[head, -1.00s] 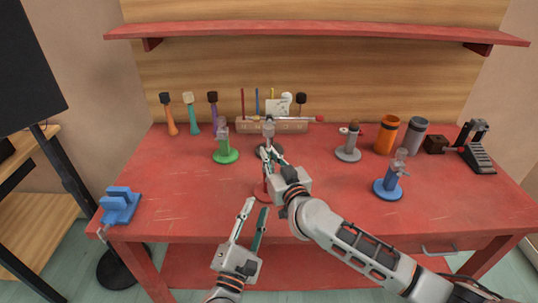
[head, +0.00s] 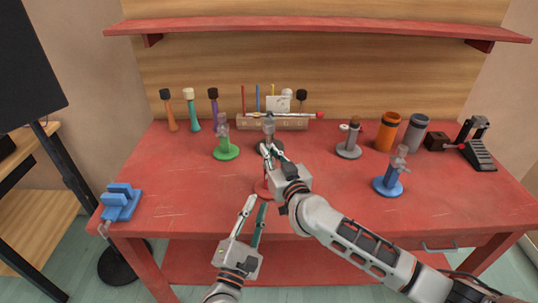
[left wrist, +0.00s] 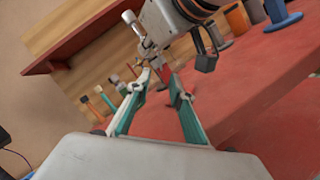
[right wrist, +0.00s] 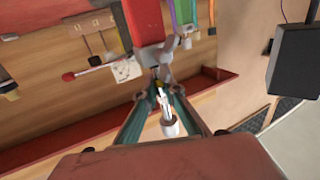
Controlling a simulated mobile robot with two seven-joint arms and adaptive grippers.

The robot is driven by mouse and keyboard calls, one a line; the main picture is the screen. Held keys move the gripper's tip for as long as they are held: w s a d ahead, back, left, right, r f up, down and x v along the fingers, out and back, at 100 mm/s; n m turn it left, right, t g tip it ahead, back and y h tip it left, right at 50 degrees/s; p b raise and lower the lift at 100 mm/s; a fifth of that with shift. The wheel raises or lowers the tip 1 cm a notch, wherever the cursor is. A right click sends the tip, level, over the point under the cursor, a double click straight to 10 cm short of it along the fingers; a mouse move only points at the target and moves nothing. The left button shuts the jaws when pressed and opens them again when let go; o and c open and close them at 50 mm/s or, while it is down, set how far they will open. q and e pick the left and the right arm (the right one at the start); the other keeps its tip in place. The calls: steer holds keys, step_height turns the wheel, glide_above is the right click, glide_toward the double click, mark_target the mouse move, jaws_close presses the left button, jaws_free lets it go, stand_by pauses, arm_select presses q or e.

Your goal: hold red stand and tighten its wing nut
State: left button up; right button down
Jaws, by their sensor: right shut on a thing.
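The red stand (head: 261,189) stands upright near the front middle of the table, largely hidden behind my right gripper in the head view. Its red post shows in the left wrist view (left wrist: 166,74) and the right wrist view (right wrist: 143,20), with a grey clamp at its top. My right gripper (head: 268,149) comes over from the right, shut on the small wing nut at the clamp; its fingertips (right wrist: 161,88) largely hide the nut. My left gripper (head: 258,201) is open, low in front of the stand. Its fingertips (left wrist: 165,81) appear on either side of the post; contact cannot be told.
A green stand (head: 226,152) is left of my right gripper; a blue stand (head: 388,185) and a grey stand (head: 349,151) are right. A wooden rack (head: 247,122) with tools stands behind. A blue block-like device (head: 121,204) is at the left edge. The left front table is clear.

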arm_select(q)
steer(key=shift+s+d+r+n, duration=0.15)
steer(key=shift+d+n, duration=0.15)
steer(key=shift+d, duration=0.2)
steer(key=shift+s+d+n+t, duration=0.15)
steer(key=shift+d+n+t, duration=0.15)
steer(key=shift+n+t, duration=0.15)
steer(key=shift+s+d+f+n, duration=0.15)
steer(key=shift+s+f+n, duration=0.05)
steer(key=shift+n, duration=0.15)
steer(key=w+r+n+t+y, duration=0.1)
steer(key=w+n, duration=0.1)
steer(key=w, duration=0.8)
steer(key=shift+d+r+n+y, duration=0.3)
steer(key=shift+d+n+y, duration=0.1)
steer(key=shift+d, duration=0.05)
jaws_close()
